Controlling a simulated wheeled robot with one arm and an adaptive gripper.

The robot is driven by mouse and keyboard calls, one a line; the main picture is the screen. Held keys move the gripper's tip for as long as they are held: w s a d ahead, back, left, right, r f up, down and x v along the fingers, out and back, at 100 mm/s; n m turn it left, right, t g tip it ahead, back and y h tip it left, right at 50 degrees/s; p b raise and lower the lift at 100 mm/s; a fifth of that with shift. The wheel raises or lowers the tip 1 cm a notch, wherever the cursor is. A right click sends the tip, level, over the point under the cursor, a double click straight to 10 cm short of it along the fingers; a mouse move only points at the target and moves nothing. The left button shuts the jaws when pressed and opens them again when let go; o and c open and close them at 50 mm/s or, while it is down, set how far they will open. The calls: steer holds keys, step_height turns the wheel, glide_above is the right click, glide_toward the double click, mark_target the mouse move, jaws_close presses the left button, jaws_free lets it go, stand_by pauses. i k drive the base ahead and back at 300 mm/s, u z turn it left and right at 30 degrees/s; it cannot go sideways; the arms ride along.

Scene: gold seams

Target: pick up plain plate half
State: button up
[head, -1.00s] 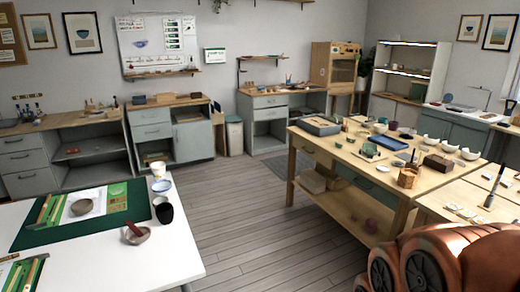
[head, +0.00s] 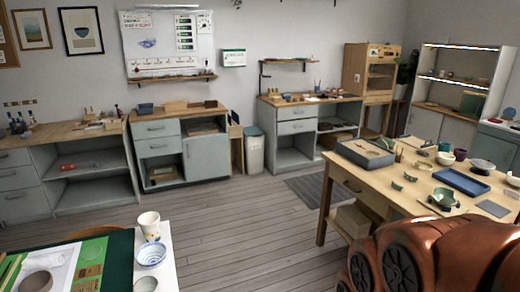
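I cannot pick out a plain plate half with certainty. Small green shards (head: 397,186) and a green broken-looking bowl (head: 445,198) lie on the wooden table (head: 350,172) at right, too small to tell if any is a plate half. My gripper is not in view. Only a reddish-brown part of my arm shows at the lower right, hiding the near part of that table.
The wooden table also carries a grey tray (head: 364,152) and a blue tray (head: 461,182). A white table (head: 165,262) at lower left holds a cup (head: 149,225) and a blue-patterned bowl (head: 151,255). Wooden floor (head: 230,228) lies open between the tables. Cabinets (head: 207,155) line the back wall.

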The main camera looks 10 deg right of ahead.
mark_target(389, 142)
steer(key=z, duration=0.1)
steer(key=i, duration=1.8)
steer(key=z, duration=0.55)
steer(key=i, duration=2)
steer(key=z, duration=0.55)
steer(key=i, duration=0.5)
steer(key=z, duration=0.1)
